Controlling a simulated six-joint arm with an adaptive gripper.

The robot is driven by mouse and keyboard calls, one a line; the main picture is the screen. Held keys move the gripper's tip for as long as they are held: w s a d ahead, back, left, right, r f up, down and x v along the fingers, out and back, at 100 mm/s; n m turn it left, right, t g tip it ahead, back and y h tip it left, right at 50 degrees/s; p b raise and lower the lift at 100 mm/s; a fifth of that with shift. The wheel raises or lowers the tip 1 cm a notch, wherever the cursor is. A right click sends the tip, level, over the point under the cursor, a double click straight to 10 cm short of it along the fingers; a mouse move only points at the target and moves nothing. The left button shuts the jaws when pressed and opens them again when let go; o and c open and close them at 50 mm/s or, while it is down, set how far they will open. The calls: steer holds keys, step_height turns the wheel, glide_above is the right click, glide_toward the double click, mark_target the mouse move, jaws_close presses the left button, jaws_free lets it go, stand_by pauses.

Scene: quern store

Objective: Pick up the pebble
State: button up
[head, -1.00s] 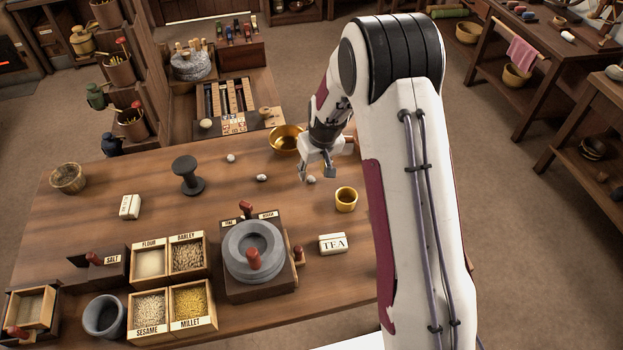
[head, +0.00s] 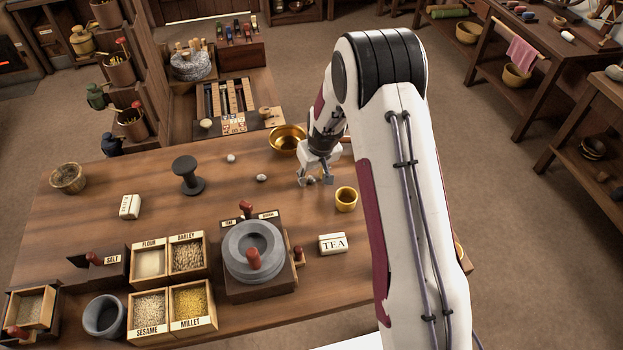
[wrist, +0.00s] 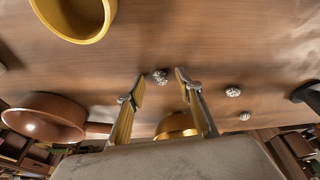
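A small speckled pale pebble (wrist: 160,77) lies on the wooden table, between the fingertips of my gripper in the wrist view. My gripper (head: 315,182) is open, low over the table, with a finger on either side of this pebble and gaps between. In the head view the fingers largely hide the pebble. Two other pebbles lie apart on the table: one (head: 262,178) left of my gripper, and another (head: 231,158) farther left and back. They also show at the right in the wrist view (wrist: 233,92) (wrist: 245,116).
A yellow cup (head: 346,199) stands close to the right of my gripper. A brass bowl (head: 301,139) is behind it. A copper pan (wrist: 45,112) shows in the wrist view.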

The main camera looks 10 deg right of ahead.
mark_target(312, 179)
steer(key=c, duration=0.9)
steer(key=shift+o, duration=0.2)
steer(key=shift+r, duration=0.15)
step_height(312, 179, up, 10)
stand_by(0.5)
